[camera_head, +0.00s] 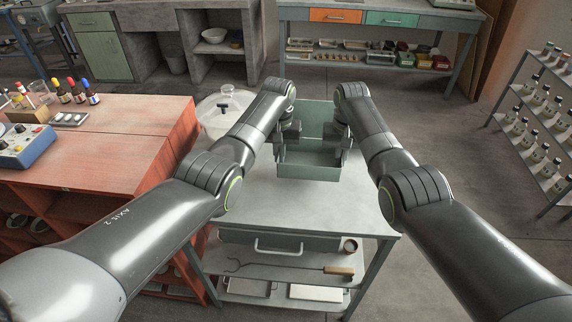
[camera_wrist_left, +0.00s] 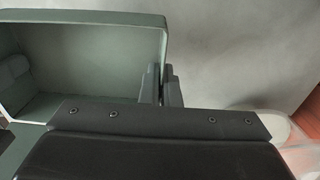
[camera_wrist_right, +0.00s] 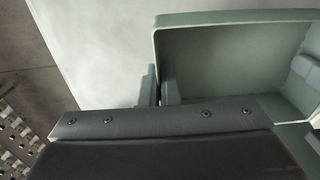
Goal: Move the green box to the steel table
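The green box (camera_head: 309,173) is an open-topped, grey-green container at the far end of the steel table's pale top (camera_head: 290,210). I cannot tell whether it rests on the top or hangs just above it. My left gripper (camera_head: 281,148) is at the box's left wall, and my right gripper (camera_head: 338,148) is at its right wall. In the left wrist view the fingers (camera_wrist_left: 165,86) close around the box wall (camera_wrist_left: 90,60). In the right wrist view the fingers (camera_wrist_right: 160,88) likewise straddle the opposite wall (camera_wrist_right: 225,60). The box looks empty where its inside shows.
A red-orange cabinet (camera_head: 90,150) with bottles and an instrument stands to the left. A clear round vessel (camera_head: 222,108) is beside the box. A bottle rack (camera_head: 540,120) stands right, and a drawer bench (camera_head: 380,18) behind. The near part of the tabletop is clear.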

